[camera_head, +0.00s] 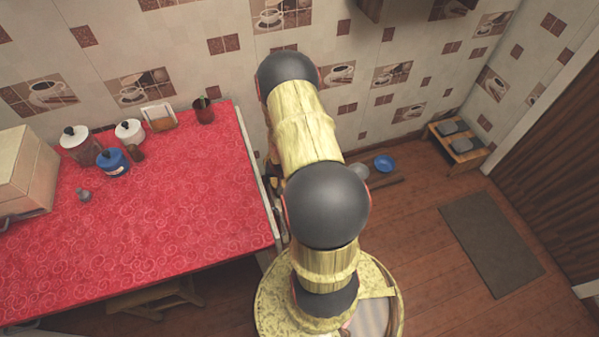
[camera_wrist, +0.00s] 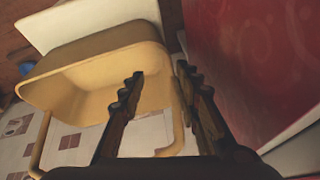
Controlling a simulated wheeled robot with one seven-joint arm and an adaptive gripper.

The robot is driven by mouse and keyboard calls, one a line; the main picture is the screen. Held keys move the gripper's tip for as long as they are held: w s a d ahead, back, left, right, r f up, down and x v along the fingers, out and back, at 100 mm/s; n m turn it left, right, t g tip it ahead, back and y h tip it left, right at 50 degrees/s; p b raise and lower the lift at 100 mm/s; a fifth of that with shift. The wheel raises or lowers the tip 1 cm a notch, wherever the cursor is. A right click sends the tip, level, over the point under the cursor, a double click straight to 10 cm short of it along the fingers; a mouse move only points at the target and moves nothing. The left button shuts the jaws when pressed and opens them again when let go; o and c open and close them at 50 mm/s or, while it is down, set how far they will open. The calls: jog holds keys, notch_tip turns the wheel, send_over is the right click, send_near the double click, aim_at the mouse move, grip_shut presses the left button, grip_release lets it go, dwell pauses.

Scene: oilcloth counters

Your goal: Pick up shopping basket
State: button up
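A yellow-tan, open-looking container (camera_wrist: 95,80) fills the left and middle of the wrist view and appears to be the shopping basket. A thin yellow bar or rim runs down its left side and across below it. My gripper (camera_wrist: 162,74) is over its right part, fingers apart. The basket's yellow right edge shows between the two dark fingers. I cannot tell whether either finger touches it. In the head view my arm hides the gripper, and I cannot make out the basket there.
A red-covered counter (camera_head: 190,200) stands left of my arm, with canisters (camera_head: 130,132), a blue pot (camera_head: 113,162) and a box (camera_head: 25,172) on it. A blue bowl (camera_head: 384,162) and a low wooden stand (camera_head: 459,148) are by the wall. The floor around the grey mat (camera_head: 490,242) is clear.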

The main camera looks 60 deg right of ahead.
jog(key=w+d+f, duration=0.1)
jog(key=w+d, duration=0.4)
jog(key=w, duration=0.2)
jog(key=shift+w+d+b, duration=0.2)
jog(key=shift+w+b, duration=0.1)
jog(key=shift+c, duration=1.4)
grip_shut()
